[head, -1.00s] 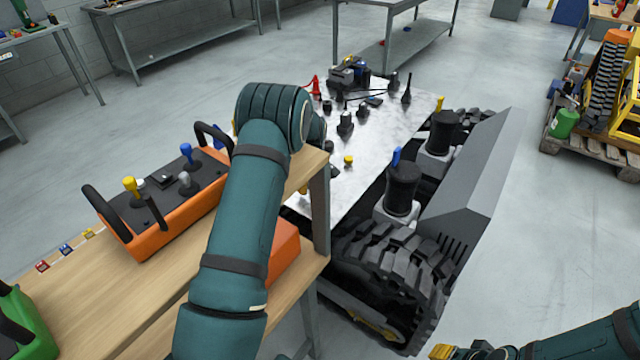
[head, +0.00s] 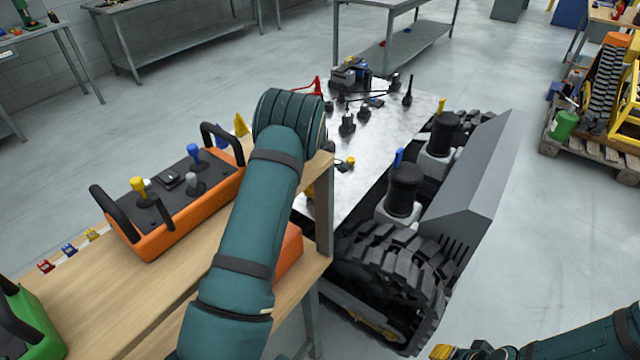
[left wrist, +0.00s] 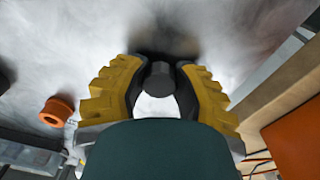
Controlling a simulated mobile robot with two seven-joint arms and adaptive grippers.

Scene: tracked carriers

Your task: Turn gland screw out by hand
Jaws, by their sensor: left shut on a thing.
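In the left wrist view, the yellow and black fingers of my left gripper (left wrist: 158,88) are closed on the sides of a dark grey faceted head, which I take for the gland screw (left wrist: 158,78). The surface behind it is bright metal. I cannot tell how far the screw is turned. My right gripper (head: 446,352) shows only partly at the bottom edge of the head view.
A tracked carrier (head: 480,190) stands right of the metal top (head: 385,140), which bears several small parts. An orange console (head: 195,215) stands on the wooden bench (head: 130,300). An orange ring (left wrist: 57,112) lies left of my left gripper.

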